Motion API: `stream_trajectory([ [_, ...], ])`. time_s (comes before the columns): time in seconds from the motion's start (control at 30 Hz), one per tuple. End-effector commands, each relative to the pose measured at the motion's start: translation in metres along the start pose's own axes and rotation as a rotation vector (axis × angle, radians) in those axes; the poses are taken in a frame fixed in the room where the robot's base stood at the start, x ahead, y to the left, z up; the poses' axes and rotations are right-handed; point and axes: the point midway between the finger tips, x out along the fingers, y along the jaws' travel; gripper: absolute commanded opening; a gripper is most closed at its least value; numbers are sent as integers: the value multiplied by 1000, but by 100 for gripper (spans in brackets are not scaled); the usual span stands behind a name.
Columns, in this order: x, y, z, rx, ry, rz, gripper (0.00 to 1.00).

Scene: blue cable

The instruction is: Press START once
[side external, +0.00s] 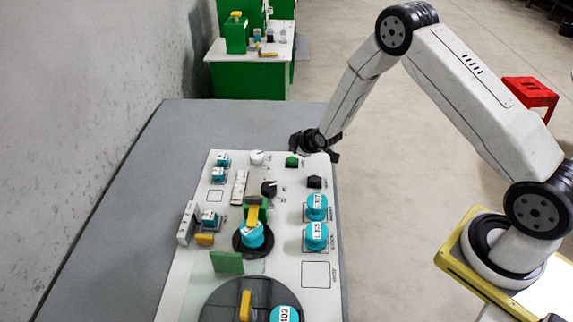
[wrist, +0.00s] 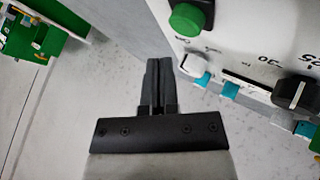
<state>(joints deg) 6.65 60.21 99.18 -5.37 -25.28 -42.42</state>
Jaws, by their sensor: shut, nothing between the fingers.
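A green push button in a black housing (side external: 292,161) is at the far right part of the white control panel (side external: 225,290). Its label is too small to read, so I cannot confirm that it says START. The green button also shows in the wrist view (wrist: 187,19), at the top, right of the fingers. My gripper (side external: 297,142) is above the far edge of the panel, close to the green button in the picture. In the wrist view my gripper's fingers (wrist: 159,63) are together with nothing between them, apart from the button.
The panel carries a black button (side external: 314,182), a black knob (side external: 269,188), a white knob (side external: 257,157) and several teal labelled parts (side external: 316,206). A green plate (side external: 227,262) stands up from the panel. A green bench (side external: 243,80) is farther back. The grey tabletop (side external: 125,200) left is clear.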

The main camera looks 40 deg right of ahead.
Motion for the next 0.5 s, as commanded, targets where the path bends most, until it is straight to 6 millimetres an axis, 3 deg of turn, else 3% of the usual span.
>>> stream_trajectory([
  [0.5,10,-7,7,0,1,0,0],
])
